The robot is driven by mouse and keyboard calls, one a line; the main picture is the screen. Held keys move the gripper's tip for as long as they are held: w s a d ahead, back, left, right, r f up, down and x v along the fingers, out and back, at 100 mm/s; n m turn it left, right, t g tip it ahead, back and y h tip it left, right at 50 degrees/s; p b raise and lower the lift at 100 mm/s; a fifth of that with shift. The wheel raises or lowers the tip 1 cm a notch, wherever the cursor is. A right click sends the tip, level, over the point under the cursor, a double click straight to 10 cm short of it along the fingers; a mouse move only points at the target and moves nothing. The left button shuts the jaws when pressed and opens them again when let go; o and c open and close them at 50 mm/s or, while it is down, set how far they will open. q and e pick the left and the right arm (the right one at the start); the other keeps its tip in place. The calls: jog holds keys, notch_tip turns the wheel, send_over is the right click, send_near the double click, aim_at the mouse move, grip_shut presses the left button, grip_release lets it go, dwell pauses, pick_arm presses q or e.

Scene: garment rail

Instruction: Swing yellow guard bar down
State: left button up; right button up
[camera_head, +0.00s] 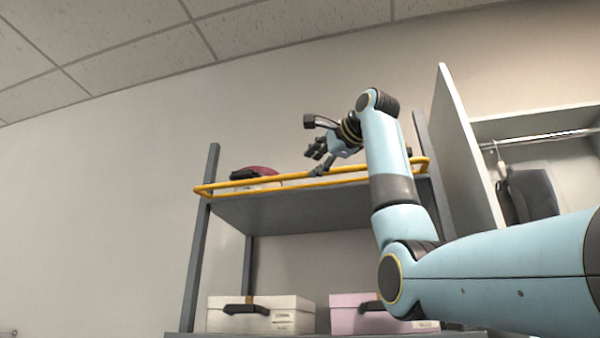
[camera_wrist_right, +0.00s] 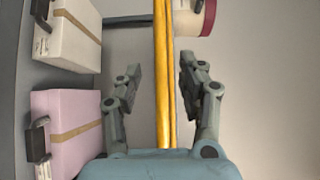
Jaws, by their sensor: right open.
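The yellow guard bar (camera_head: 290,183) runs along the front of the upper shelf (camera_head: 290,209) as a long double-railed frame, in its raised position at shelf height. My right gripper (camera_head: 316,160) is at the bar, right of its middle, with its arm coming in from the right. In the right wrist view the yellow bar (camera_wrist_right: 165,80) passes lengthwise between the two spread fingers of my right gripper (camera_wrist_right: 163,80). The fingers are open, with a gap on each side of the bar. My left gripper is not in view.
A dark red and white item (camera_head: 255,175) lies on the upper shelf behind the bar. A white box (camera_head: 260,314) and a pink box (camera_head: 350,312) stand on the lower shelf. A grey panel (camera_head: 466,150) and a wardrobe with a hanging dark garment (camera_head: 530,190) are at right.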

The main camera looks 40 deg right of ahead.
aim_at(303, 173)
jog(key=w+p, duration=0.1)
jog(key=w, duration=0.1)
jog(key=w+p, duration=0.1)
jog(key=w, duration=0.1)
jog(key=w+p, duration=0.1)
jog(key=w, duration=0.1)
jog(key=shift+w+d+r, duration=0.1)
jog(key=shift+w+d, duration=0.2)
jog(key=shift+w, duration=0.05)
jog(key=shift+w+p, duration=0.4)
jog(key=shift+w, duration=0.35)
jog(key=shift+f, duration=0.2)
jog(key=c, duration=0.8)
grip_shut()
